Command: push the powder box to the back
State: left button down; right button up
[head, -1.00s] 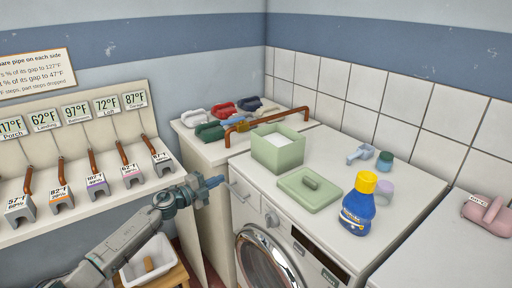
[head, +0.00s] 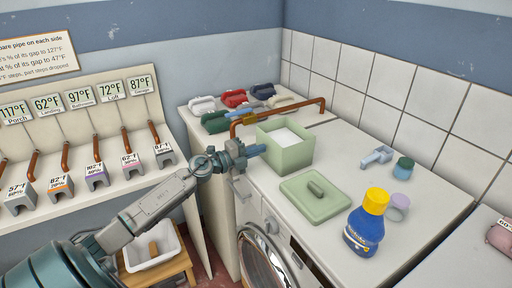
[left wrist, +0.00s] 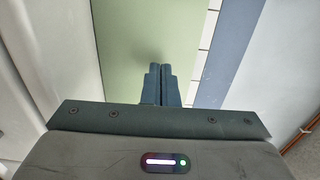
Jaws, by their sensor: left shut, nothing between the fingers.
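The powder box (head: 286,158) is an open light-green box with white powder inside. It stands on the white machine top, with its green lid (head: 315,196) lying flat in front of it. My left gripper (head: 258,149) is shut and empty, its fingertips at the left side of the box. In the left wrist view the shut fingertips (left wrist: 160,70) point at the green wall of the powder box (left wrist: 150,35), which fills the middle. I cannot tell whether they touch it. My right gripper is not in view.
A blue bottle with a yellow cap (head: 367,224), a lilac cup (head: 398,206), a teal jar (head: 403,167) and a scoop (head: 377,156) stand to the right. The tiled wall rises behind.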

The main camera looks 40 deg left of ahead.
pick_arm(q)
jog(key=shift+w+d, duration=0.1)
jog(key=shift+w, duration=0.3)
jog(key=shift+d, duration=0.1)
jog(key=shift+r, duration=0.15)
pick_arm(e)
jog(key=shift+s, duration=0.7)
